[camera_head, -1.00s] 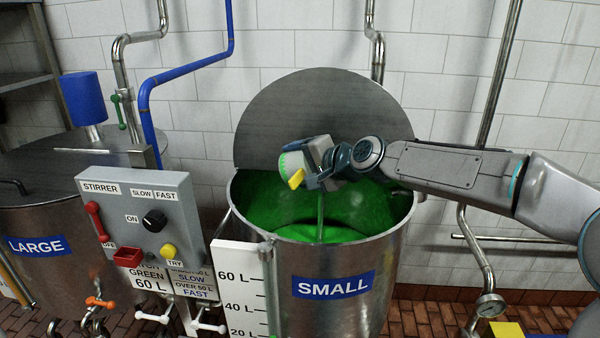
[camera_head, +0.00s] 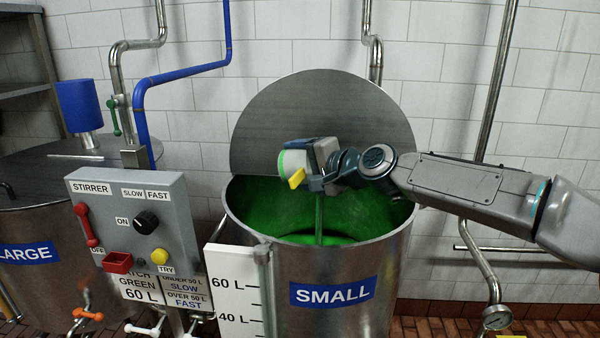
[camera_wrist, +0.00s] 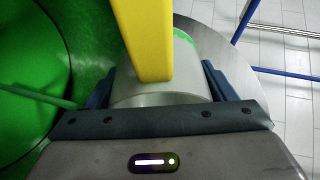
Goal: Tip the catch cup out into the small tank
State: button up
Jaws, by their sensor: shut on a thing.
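The catch cup (camera_head: 293,161) is pale grey-white with a green-stained rim and a yellow handle (camera_head: 297,178). My gripper (camera_head: 318,165) is shut on it and holds it over the open mouth of the small tank. The cup lies tilted on its side with its rim toward the left. In the wrist view the cup (camera_wrist: 185,75) sits between the jaws with the yellow handle (camera_wrist: 144,40) across it. The small tank (camera_head: 330,305) is steel, labelled SMALL, with green liquid inside and its lid (camera_head: 320,115) raised behind. I cannot see into the cup.
A stirrer control box (camera_head: 140,215) stands at the front left of the tank, with a white level scale (camera_head: 235,290) beside it. The closed large tank (camera_head: 40,215) is at the left. Pipes run along the tiled wall behind and at the right.

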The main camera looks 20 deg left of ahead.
jog(key=shift+d+r+m+t+y+b, duration=0.15)
jog(key=shift+y+b, duration=0.4)
jog(key=shift+b, duration=1.1)
jog(key=shift+d+r+m+t+y+b, duration=0.2)
jog(key=shift+y+b, duration=0.35)
jog(key=shift+b, duration=1.1)
jog(key=shift+d+r+m+t+y+b, duration=0.25)
jog(key=shift+y+b, duration=0.25)
jog(key=shift+b, duration=1.3)
jog(key=shift+d+r+m+t+y+b, duration=0.1)
jog(key=shift+d+m+y+b, duration=0.3)
jog(key=shift+b, duration=1.35)
jog(key=shift+r+y+b, duration=0.2)
jog(key=shift+y+b, duration=0.1)
jog(key=shift+b, duration=0.3)
